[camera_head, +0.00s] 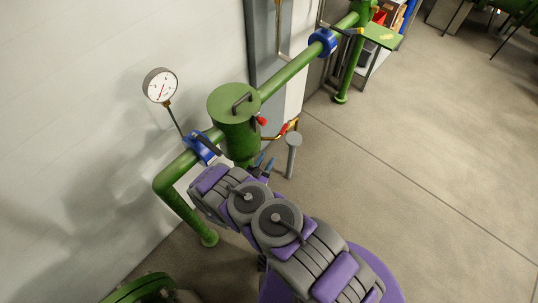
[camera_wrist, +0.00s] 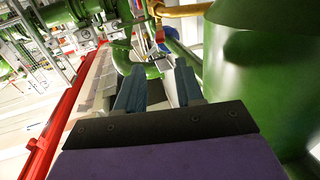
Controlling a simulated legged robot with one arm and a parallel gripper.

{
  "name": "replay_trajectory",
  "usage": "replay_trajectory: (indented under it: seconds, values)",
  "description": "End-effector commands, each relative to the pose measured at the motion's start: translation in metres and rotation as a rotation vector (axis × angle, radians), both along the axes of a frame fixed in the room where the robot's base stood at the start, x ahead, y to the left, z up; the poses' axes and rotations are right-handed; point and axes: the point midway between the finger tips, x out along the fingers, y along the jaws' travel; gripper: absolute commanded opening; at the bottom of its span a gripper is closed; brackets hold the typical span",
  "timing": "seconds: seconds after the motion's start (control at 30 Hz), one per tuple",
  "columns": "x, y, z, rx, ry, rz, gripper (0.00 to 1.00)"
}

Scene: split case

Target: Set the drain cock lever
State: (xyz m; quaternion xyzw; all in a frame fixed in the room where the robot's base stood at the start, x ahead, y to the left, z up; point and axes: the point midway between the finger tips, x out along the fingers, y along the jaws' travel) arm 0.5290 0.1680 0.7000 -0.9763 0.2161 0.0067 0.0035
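A green cylindrical vessel (camera_head: 234,125) sits in the green pipe line along the wall. It also shows large at the right of the wrist view (camera_wrist: 270,80). A red handle (camera_head: 261,120) is on the vessel's right side. Another small red lever (camera_head: 284,128) sits on a thin brass pipe (camera_head: 293,124). I cannot tell which is the drain cock lever. My gripper (camera_head: 264,166) is low beside the vessel, below both red parts. In the wrist view its fingers (camera_wrist: 159,88) are apart, with nothing clearly held between them. A brass pipe (camera_wrist: 185,10) shows beyond the fingertips.
A pressure gauge (camera_head: 160,85) stands on the pipe at left. Blue valves with dark levers (camera_head: 201,147) (camera_head: 323,42) flank the vessel. A grey post (camera_head: 292,152) stands close to my gripper's right. A long red bar (camera_wrist: 60,125) runs along the wrist view's left.

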Motion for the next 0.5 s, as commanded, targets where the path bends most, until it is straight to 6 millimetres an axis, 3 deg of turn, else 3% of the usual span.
replay_trajectory:
  seconds: [0.17,0.37,0.5]
  values:
    - [0.019,-0.036,-0.023,0.153,0.11,-0.12,0.19]
    - [0.04,-0.082,-0.061,0.457,0.283,-0.311,0.0]
    - [0.05,-0.107,-0.081,0.7,0.39,-0.442,0.0]
